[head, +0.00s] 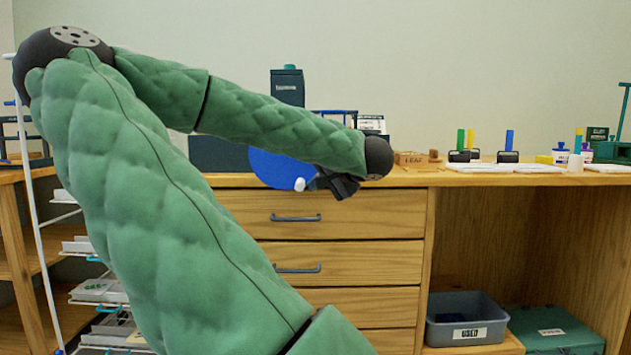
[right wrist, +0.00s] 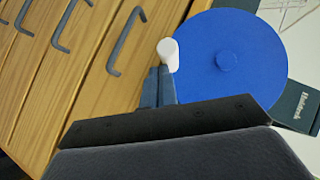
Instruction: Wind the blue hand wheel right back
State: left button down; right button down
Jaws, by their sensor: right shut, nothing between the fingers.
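The blue hand wheel (head: 275,168) is a flat disc at the front of the dark unit on the counter, partly hidden by my green-padded arm in the head view. In the right wrist view the wheel (right wrist: 240,75) shows its round hub and a white knob (right wrist: 168,50) near its rim. The knob (head: 299,184) is at the wheel's lower right in the head view. My right gripper (head: 325,183) is shut and empty, with its fingertips (right wrist: 158,75) right beside the knob. I cannot tell whether they touch it. My left gripper is out of view.
A wooden drawer cabinet (head: 340,252) with dark handles stands below the wheel. A grey USED bin (head: 465,318) sits low on the right. A wire rack stands on the left.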

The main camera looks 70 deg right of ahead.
jog(key=shift+w+a+f+m+t, duration=0.3)
jog(key=shift+w+f+m+t, duration=0.1)
jog(key=shift+w+f+t, duration=0.15)
dwell(0.4)
jog(key=shift+s+r, duration=0.1)
